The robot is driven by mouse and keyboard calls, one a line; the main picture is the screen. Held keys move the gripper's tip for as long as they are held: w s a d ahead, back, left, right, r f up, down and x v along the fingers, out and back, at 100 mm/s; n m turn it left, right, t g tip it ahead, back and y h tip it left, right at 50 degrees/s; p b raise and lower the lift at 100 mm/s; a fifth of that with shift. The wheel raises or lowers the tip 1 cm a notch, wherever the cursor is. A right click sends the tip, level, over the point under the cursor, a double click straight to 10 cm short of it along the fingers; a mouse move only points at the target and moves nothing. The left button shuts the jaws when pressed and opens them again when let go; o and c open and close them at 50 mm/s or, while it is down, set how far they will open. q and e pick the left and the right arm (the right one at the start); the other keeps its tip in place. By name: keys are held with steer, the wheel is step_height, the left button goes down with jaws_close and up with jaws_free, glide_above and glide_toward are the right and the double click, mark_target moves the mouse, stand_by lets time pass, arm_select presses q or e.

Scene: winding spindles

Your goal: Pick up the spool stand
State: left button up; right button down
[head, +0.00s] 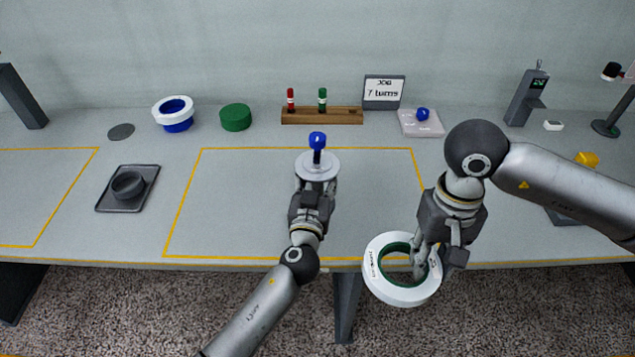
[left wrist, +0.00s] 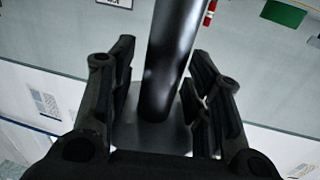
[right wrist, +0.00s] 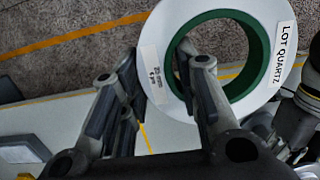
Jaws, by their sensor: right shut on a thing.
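What looks like the spool stand is a dark post with a blue top (head: 317,140) and a pale round disc (head: 318,165), at the middle of the table. My left gripper (head: 316,186) is at its near side. In the left wrist view, a dark post (left wrist: 172,60) stands between the open fingers, with a gap on its left; contact on its right is unclear. My right gripper (head: 424,262) is shut on the wall of a white spool with a green core (head: 385,290), past the table's front edge. One finger is inside its hole (right wrist: 205,75).
A dark square tray with a short cup (head: 105,200) lies at left. A white-and-blue spool (head: 173,113), a green disc (head: 235,117), a wooden rack (head: 345,116) and a sign (head: 383,91) stand along the back. The yellow-outlined middle area (head: 230,210) is mostly clear.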

mark_target(318, 165)
arm_select(q)
jaws_close()
steer(key=shift+r, duration=0.15)
steer(key=shift+r, duration=0.5)
step_height(318, 165, up, 2)
steer(key=shift+r, duration=0.15)
arm_select(e)
steer(key=shift+r, duration=0.1)
arm_select(q)
steer(key=s+r, duration=0.2)
steer(key=s+r+p, duration=0.1)
steer(key=s+r, duration=0.1)
steer(key=r, duration=0.1)
steer(key=shift+s, duration=0.25)
arm_select(e)
steer(key=shift+r, duration=0.35)
steer(key=shift+f+b, duration=0.65)
steer(key=shift+b, duration=0.05)
arm_select(q)
steer(key=s+r, duration=0.4)
steer(key=s, duration=0.5)
steer(key=shift+s+r, duration=0.25)
